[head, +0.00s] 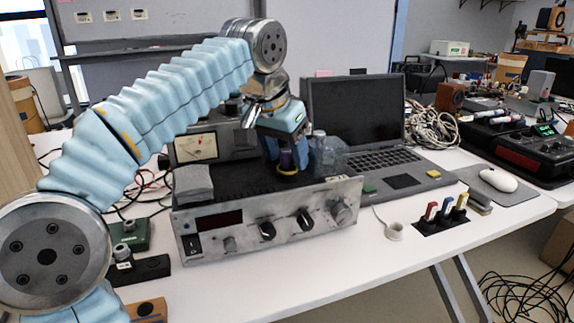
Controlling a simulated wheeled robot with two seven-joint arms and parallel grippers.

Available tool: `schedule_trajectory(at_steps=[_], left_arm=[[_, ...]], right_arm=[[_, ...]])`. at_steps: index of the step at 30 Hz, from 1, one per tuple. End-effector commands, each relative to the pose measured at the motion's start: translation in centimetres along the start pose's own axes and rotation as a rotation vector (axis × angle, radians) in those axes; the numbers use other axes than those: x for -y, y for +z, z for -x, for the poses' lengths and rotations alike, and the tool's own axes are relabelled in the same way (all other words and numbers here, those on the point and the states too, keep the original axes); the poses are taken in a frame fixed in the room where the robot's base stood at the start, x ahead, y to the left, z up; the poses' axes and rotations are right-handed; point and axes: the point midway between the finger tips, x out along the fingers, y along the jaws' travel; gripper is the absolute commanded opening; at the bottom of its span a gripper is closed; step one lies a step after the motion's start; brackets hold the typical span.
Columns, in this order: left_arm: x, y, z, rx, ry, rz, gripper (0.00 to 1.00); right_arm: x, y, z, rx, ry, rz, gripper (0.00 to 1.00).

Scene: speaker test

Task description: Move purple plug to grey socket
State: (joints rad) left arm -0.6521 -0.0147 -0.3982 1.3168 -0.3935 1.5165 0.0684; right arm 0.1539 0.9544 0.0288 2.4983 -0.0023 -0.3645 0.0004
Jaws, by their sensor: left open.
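My left arm comes in from the left, and its gripper (286,157) points down over the top of the silver amplifier (262,236). The jaws are open around a small dark purple plug (287,160), which stands upright between the fingers. A yellow ring (288,172) shows at the plug's foot. I cannot tell whether the fingers touch the plug. A small pale grey round piece with a cable (395,231) lies on the table right of the amplifier. I cannot tell whether it is the grey socket. My right gripper is not in view.
A black holder (428,226) with red, blue and yellow plugs is on the white table. An open laptop (352,108) stands behind the amplifier. A grey block (193,183) sits on the amplifier's left. A mouse (498,180) lies right. The table's front is mostly clear.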

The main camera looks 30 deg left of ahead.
Motion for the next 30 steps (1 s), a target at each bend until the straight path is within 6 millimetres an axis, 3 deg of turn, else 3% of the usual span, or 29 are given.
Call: schedule_trajectory(at_steps=[6,17,25,30], left_arm=[[0.0,0.0,0.0,-0.001,0.000,0.000,0.54],[0.0,0.0,0.0,-0.001,0.000,-0.001,0.00],[0.0,-0.1,0.1,-0.001,0.000,0.000,0.00],[0.0,-0.7,1.4,-0.002,-0.001,-0.001,0.00]], right_arm=[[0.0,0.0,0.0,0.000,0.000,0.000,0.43],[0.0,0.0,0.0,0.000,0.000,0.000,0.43],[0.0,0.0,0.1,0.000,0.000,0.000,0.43],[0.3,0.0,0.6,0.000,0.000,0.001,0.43]])
